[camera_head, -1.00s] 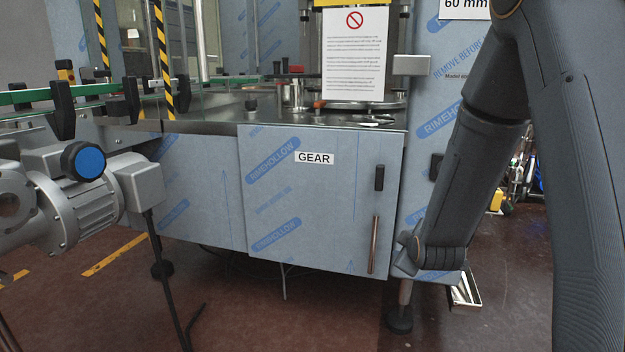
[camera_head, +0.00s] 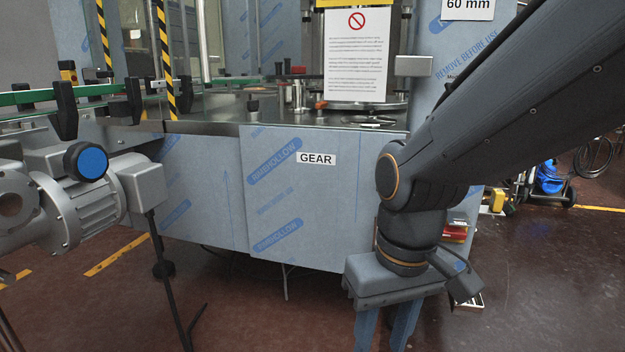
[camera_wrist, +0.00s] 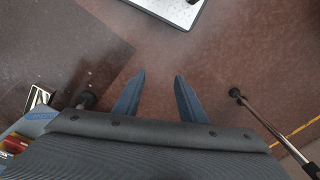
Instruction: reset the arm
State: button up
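My gripper (camera_head: 387,328) hangs at the lower right of the head view, below my bent arm, with its fingers pointing down in front of the machine cabinet. In the wrist view my gripper (camera_wrist: 156,82) shows two blue-grey fingers with a clear gap between them. It is open, and only the floor shows between the fingertips. My arm covers the right side of the cabinet door (camera_head: 300,215), which bears a GEAR label (camera_head: 316,159). The door's handle is hidden behind my arm.
A motor with a blue cap (camera_head: 86,162) and a conveyor rail (camera_head: 60,92) stand at the left. Machine feet (camera_wrist: 86,100) and a thin dark rod (camera_wrist: 262,118) stand near the gripper in the wrist view. Open floor (camera_head: 540,280) lies at the right.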

jog(key=s+d+r+m+p, duration=0.1)
jog(key=d+r+m+p, duration=0.2)
jog(key=d+r+p, duration=0.6)
jog(key=r+p, duration=0.1)
jog(key=p, duration=0.9)
jog(key=shift+s+d+r+h, duration=0.2)
jog(key=shift+d+r+h, duration=0.05)
jog(key=shift+r+h, duration=0.15)
